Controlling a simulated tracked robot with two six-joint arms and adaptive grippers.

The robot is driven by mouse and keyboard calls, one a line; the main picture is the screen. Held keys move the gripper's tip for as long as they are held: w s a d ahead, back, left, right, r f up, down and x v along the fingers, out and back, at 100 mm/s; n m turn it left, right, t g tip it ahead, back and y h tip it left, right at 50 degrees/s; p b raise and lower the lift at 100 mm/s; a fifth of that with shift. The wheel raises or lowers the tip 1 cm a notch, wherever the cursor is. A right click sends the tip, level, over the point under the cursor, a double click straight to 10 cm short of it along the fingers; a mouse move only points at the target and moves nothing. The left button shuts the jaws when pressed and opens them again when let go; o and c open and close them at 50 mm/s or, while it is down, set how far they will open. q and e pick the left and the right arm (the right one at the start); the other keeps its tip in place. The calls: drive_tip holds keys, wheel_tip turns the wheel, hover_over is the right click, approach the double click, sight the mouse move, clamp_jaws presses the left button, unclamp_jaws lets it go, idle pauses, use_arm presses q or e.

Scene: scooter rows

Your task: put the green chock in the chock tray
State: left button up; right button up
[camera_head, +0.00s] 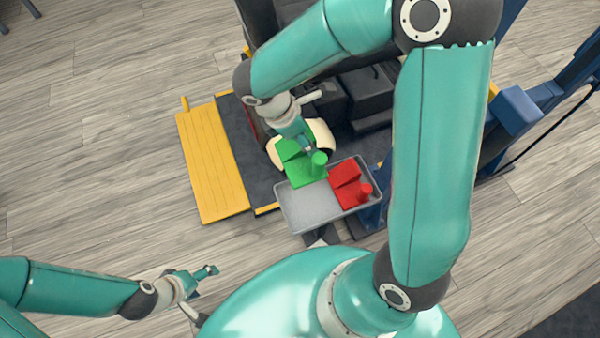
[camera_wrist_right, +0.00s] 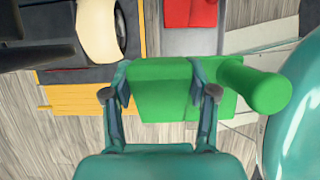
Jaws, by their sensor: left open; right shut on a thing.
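The green chock (camera_head: 304,168), a wedge with a round post, is held by my right gripper (camera_head: 304,142). In the right wrist view the green chock (camera_wrist_right: 160,90) sits between the two fingers of the right gripper (camera_wrist_right: 160,94). In the head view it overlaps the back left part of the grey chock tray (camera_head: 308,209); its height above the tray is hard to tell. A red chock (camera_head: 347,188) stands in the tray's right part. The tray's front left part is bare. My left gripper (camera_head: 207,282) is open and empty, at lower left, away from the tray.
A yellow ramp (camera_head: 212,165) and a dark platform lie left of the tray. A cream-rimmed wheel (camera_head: 322,135) stands just behind the green chock. Blue frame posts (camera_head: 515,110) rise at right. The wooden floor at left is clear.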

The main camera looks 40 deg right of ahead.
sight(282, 149)
use_arm(q)
wheel_tip(282, 149, down, 5)
drive_tip(key=b, duration=0.4)
use_arm(e)
wheel_tip(282, 149, down, 15)
drive_tip(key=shift+f, duration=0.1)
use_arm(q)
drive_tip(key=shift+f+b, duration=0.1)
drive_tip(key=shift+b, duration=0.2)
use_arm(e)
drive_tip(key=shift+f+b, duration=0.55)
use_arm(q)
drive_tip(key=shift+f, duration=0.5)
use_arm(e)
drive_tip(key=o, duration=1.5)
drive_tip(key=shift+c, duration=0.2)
use_arm(q)
drive_tip(key=shift+r, duration=0.15)
use_arm(e)
drive_tip(key=shift+r, duration=0.2)
drive_tip(key=shift+r+p, duration=0.3)
drive_tip(key=shift+p, duration=0.25)
use_arm(q)
wheel_tip(282, 149, up, 5)
drive_tip(key=p, duration=0.4)
use_arm(e)
drive_tip(key=v, duration=1.2)
drive_tip(key=shift+r, duration=0.1)
